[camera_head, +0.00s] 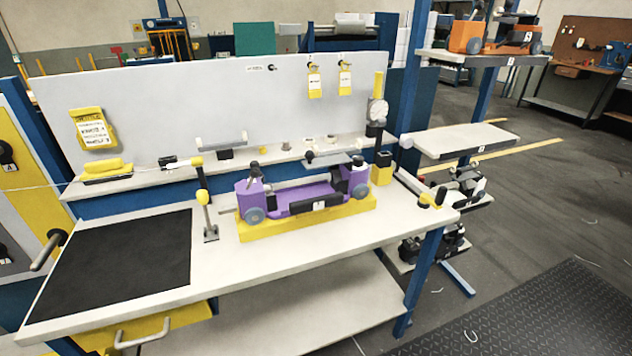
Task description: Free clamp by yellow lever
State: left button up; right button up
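A purple clamp-like fixture (305,197) with grey round knobs sits on a yellow base block (310,217) on the workbench. Just left of it stands a small metal upright with a yellow lever (203,197), its foot on the bench top. A second yellow-handled lever (433,198) is at the bench's right edge. Which of the two levers belongs to the clamp I cannot tell. Neither of my grippers is in view, and nothing touches the fixture or the levers.
A black mat (115,263) covers the bench's left part. A narrow shelf (150,170) behind carries small parts and a yellow item (107,171). A dial gauge stand (377,113) rises at back right. Side shelves (465,140) stand right. The bench front is clear.

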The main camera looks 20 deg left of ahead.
aim_at(203, 198)
jog(key=k+u, duration=0.1)
jog(key=u, duration=1.25)
